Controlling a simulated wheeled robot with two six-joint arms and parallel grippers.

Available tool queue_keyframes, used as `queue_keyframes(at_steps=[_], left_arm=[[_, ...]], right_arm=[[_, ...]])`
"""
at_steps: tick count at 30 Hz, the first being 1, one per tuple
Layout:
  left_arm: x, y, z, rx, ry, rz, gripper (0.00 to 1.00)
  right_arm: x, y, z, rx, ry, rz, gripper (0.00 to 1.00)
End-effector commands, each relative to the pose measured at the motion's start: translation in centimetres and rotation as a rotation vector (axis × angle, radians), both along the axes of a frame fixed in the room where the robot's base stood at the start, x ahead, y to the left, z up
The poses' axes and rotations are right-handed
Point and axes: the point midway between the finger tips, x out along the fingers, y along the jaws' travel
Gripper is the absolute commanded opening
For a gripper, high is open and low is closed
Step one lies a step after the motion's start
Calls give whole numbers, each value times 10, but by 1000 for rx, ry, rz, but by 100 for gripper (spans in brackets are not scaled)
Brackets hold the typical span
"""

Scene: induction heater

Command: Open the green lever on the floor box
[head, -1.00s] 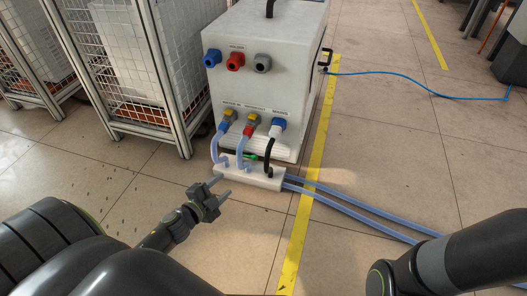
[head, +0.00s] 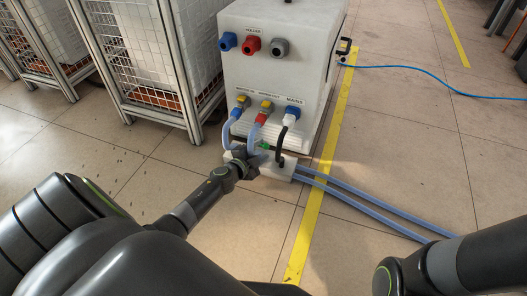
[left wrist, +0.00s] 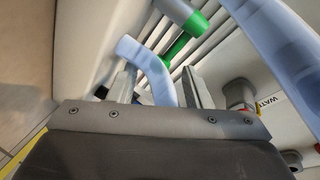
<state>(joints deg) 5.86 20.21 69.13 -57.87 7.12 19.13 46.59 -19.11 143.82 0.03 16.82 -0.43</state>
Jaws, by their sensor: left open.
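The white floor box (head: 284,170) sits on the tiles in front of the heater cabinet. A small bit of its green lever (head: 265,146) shows just beyond my left gripper (head: 250,160), which partly covers the box's left end. In the left wrist view the green lever (left wrist: 178,47) is beyond the fingertips, up and right of centre, with a green collar on a grey pipe. My left gripper (left wrist: 160,82) is open there. A light blue hose (left wrist: 150,65) shows between its fingers; I cannot tell whether they touch. My right gripper is out of view.
The white heater cabinet (head: 268,75) stands behind the box, with hoses and a black cable running down to the box. Two pale blue hoses (head: 365,208) run right across the floor over a yellow line (head: 314,205). Wire cages (head: 160,60) stand at left.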

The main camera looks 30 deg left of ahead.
Motion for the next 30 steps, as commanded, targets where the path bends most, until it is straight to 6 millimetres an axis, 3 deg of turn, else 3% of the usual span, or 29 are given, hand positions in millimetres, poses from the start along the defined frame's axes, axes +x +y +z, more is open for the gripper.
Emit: queue_keyframes(at_steps=[6, 16, 26, 30], left_arm=[[19, -1, -5, 0, 0, 0, 45], [22, -1, -5, -1, 0, 0, 45], [22, -1, -5, -1, 0, 0, 3], [22, -1, -5, -1, 0, 0, 0]], right_arm=[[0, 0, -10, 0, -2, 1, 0], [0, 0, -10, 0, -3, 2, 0], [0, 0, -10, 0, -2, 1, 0], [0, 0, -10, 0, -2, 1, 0]])
